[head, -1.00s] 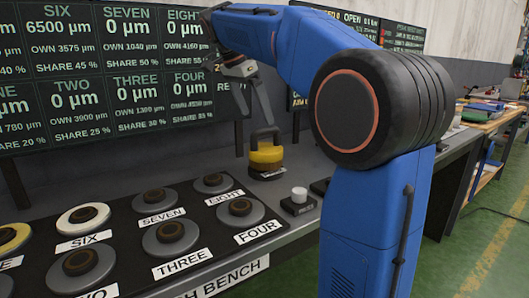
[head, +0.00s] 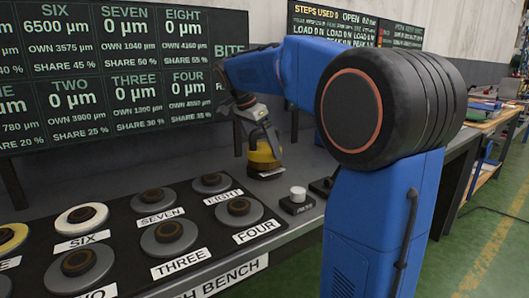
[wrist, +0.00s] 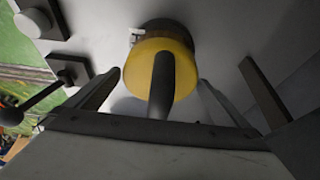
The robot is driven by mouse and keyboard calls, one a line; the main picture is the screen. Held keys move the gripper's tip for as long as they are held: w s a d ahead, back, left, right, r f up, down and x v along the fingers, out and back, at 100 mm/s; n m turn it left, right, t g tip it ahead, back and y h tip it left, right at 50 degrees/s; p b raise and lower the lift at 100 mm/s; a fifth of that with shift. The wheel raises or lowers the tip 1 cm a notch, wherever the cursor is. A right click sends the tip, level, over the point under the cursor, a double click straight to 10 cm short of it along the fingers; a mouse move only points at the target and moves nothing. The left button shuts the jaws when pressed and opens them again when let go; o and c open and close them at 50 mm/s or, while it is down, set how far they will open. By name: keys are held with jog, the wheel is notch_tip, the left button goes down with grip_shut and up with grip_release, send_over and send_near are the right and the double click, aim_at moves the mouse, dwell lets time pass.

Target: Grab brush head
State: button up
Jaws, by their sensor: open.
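The brush head (head: 264,161) is a yellow round block with a dark base, standing on the back of the grey bench behind the label EIGHT. My gripper (head: 263,137) is over it, and its jaws partly hide the top and the dark handle. In the wrist view the brush head (wrist: 178,58) is at the upper middle, with its dark handle pointing at the camera. My gripper (wrist: 159,78) is open, with one finger on either side of the handle and visible gaps between.
A black panel (head: 137,252) with several round numbered discs lies to the left and front. A small black box with a white button (head: 298,199) stands to the right of the brush head. A dark readout board (head: 150,75) rises behind the bench.

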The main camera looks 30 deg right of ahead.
jog(key=shift+d+f, duration=0.3)
jog(key=shift+f, duration=0.35)
jog(key=shift+c, duration=0.3)
jog(key=shift+r, duration=0.1)
jog(key=c, duration=1.8)
